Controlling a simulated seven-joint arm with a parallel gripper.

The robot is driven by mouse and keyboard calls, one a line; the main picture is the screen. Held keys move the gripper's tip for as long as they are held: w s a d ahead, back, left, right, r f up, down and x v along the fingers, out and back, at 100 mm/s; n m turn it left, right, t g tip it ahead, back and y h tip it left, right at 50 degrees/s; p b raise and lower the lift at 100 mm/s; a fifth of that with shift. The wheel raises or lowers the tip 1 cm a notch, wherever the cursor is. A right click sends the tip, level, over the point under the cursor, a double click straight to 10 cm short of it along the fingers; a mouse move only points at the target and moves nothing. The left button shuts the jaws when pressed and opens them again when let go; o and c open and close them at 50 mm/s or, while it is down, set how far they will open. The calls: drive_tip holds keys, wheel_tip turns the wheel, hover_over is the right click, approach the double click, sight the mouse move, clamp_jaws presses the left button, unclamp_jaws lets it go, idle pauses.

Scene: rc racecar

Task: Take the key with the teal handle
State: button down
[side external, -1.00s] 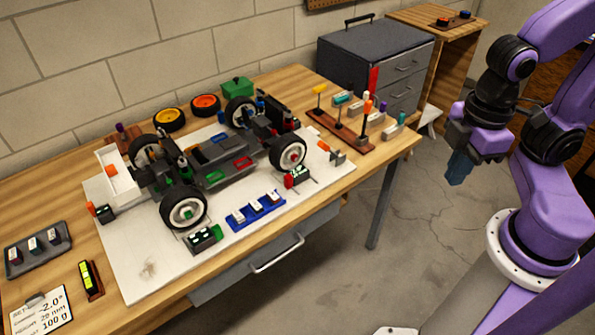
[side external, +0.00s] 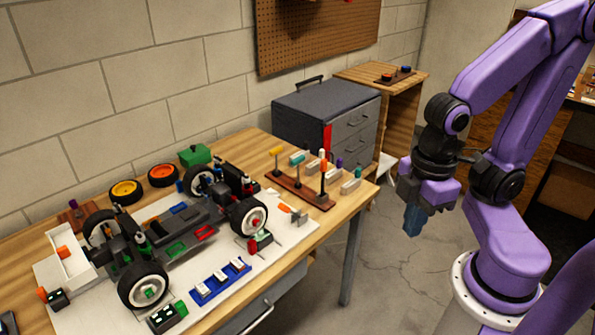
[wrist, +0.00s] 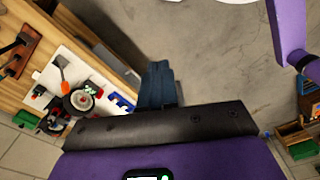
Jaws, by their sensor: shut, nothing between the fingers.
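A teal handle (side external: 297,158) shows at the wooden key rack (side external: 316,201) on the workbench, between a yellow-handled key (side external: 277,152) and an orange-handled one (side external: 324,166). It appears to top the middle post, but a pale block lies close behind, so I cannot be sure. A second teal piece (side external: 357,173) shows by a pale block to the right of the rack. My gripper (side external: 413,222) is shut and empty, pointing down over the floor, right of the bench and well apart from the keys. Its blue fingers (wrist: 160,85) show together in the wrist view.
An RC car (side external: 180,230) stands on a white board (side external: 90,315) on the bench. A grey drawer cabinet (side external: 320,115) stands behind the rack. A purple piece (side external: 339,163) is near the rack's right end. The floor under my gripper is clear.

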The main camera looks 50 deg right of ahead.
drive_tip(key=shift+c, duration=0.8)
unclamp_jaws()
drive_tip(key=w+a+m, duration=0.3)
drive_tip(key=w+m, duration=0.1)
drive_tip(key=w, duration=0.9)
drive_tip(key=m+t, duration=0.4)
drive_tip(key=m, duration=0.5)
hover_over(298, 158)
drive_tip(key=s, duration=0.6)
wheel_tip(298, 158, down, 4)
drive_tip(key=x, duration=1.1)
drive_tip(key=shift+w+a+f, duration=0.1)
drive_tip(key=shift+w+f, duration=0.1)
drive_tip(key=shift+d+x, duration=0.15)
drive_tip(key=shift+x, duration=0.75)
drive_tip(key=shift+d+x, duration=0.15)
drive_tip(key=shift+x, duration=0.75)
drive_tip(key=shift+d+x, duration=0.2)
drive_tip(key=shift+x, duration=0.7)
